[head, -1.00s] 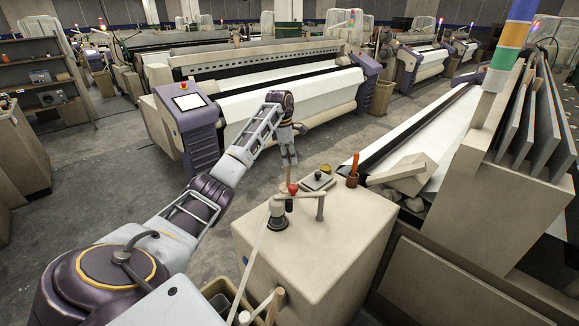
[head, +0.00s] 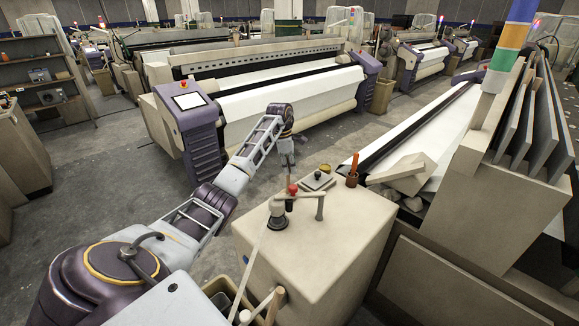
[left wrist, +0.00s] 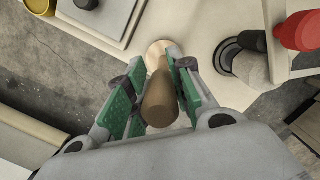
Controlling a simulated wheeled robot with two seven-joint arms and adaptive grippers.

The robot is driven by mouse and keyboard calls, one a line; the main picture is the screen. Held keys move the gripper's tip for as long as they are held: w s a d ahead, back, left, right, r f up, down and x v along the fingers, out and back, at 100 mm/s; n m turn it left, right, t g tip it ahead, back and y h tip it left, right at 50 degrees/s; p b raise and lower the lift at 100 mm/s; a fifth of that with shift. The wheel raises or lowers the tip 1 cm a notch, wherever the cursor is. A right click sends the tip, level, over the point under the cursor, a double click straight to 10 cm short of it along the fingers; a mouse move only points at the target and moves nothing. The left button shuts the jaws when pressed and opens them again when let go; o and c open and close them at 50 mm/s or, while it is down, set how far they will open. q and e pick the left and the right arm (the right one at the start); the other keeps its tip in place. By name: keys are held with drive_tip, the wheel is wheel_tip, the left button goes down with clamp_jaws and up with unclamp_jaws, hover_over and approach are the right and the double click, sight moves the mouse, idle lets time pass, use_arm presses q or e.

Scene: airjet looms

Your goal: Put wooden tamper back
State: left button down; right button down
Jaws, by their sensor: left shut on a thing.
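My left gripper (head: 287,163) is at the back left edge of the beige cabinet (head: 340,235), pointing down. Its green-padded fingers (left wrist: 158,95) are shut on the wooden tamper, which has a brown rounded handle (left wrist: 160,98) in the left wrist view. The tamper's pale round base (left wrist: 158,52) shows beyond the fingers, over the cabinet top close to its edge. In the head view only a small part of the tamper (head: 288,182) shows below the fingers. I cannot tell whether the base touches the top. My right gripper is not in view.
A lever fixture with a red knob (head: 293,188) and black base (head: 278,222) stands close by. A flat grey plate (head: 317,181), a yellow round piece (head: 325,168) and a brown holder (head: 352,181) line the back. A bin with sticks (head: 276,300) is at the front left.

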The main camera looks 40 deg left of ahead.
use_arm(q)
drive_tip(key=shift+f, duration=0.1)
drive_tip(key=c, duration=1.3)
unclamp_jaws()
drive_tip(key=shift+o, duration=0.2)
drive_tip(key=shift+a+r, duration=0.1)
drive_tip(key=shift+r, duration=0.55)
drive_tip(key=r, duration=0.2)
drive_tip(key=r+b, duration=0.1)
drive_tip(key=r, duration=0.1)
drive_tip(key=r+b, duration=0.1)
drive_tip(key=r, duration=0.1)
drive_tip(key=shift+s+a+r, duration=0.35)
drive_tip(key=shift+s, duration=0.05)
drive_tip(key=shift+s+a+r+b, duration=0.1)
drive_tip(key=shift+r+b, duration=0.15)
drive_tip(key=shift+r, duration=0.8)
drive_tip(key=shift+s+a+r+b, duration=0.1)
drive_tip(key=shift+r+b, duration=0.1)
drive_tip(key=shift+r, duration=0.8)
